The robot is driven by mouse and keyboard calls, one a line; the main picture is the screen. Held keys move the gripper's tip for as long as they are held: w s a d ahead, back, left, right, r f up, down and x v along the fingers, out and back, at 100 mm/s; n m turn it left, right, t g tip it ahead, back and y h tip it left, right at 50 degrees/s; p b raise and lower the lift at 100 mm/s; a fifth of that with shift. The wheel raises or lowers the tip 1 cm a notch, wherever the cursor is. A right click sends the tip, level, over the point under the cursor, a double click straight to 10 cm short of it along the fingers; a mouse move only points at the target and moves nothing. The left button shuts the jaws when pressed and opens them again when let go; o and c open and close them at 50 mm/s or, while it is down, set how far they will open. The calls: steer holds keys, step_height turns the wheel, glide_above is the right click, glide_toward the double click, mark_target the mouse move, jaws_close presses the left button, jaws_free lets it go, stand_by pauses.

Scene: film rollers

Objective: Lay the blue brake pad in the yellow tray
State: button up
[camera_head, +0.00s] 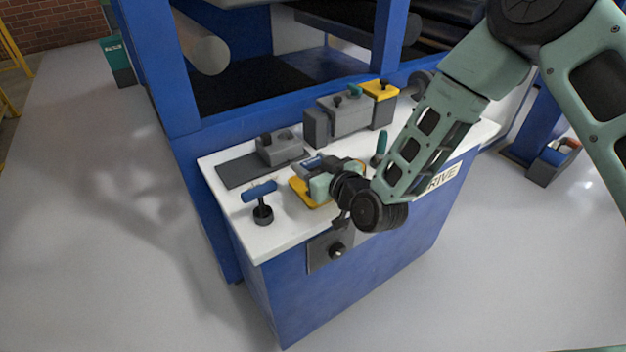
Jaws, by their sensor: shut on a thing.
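The yellow tray (300,194) lies on the white bench top, near its front edge. My gripper (314,167) is over the tray and covers much of it. A small blue piece, the blue brake pad (312,160), shows at the fingertips. My gripper is shut on it. The gap between the pad and the tray is hidden by my gripper, so I cannot tell whether they touch.
A blue-handled tool on a black round base (262,212) stands left of the tray. A grey block on a dark plate (279,150) lies behind. Grey and yellow blocks (350,114) stand at the back. A teal upright handle (382,145) is close to my arm.

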steer(key=shift+f, duration=2.1)
steer(key=shift+f, duration=0.1)
steer(key=o, duration=1.1)
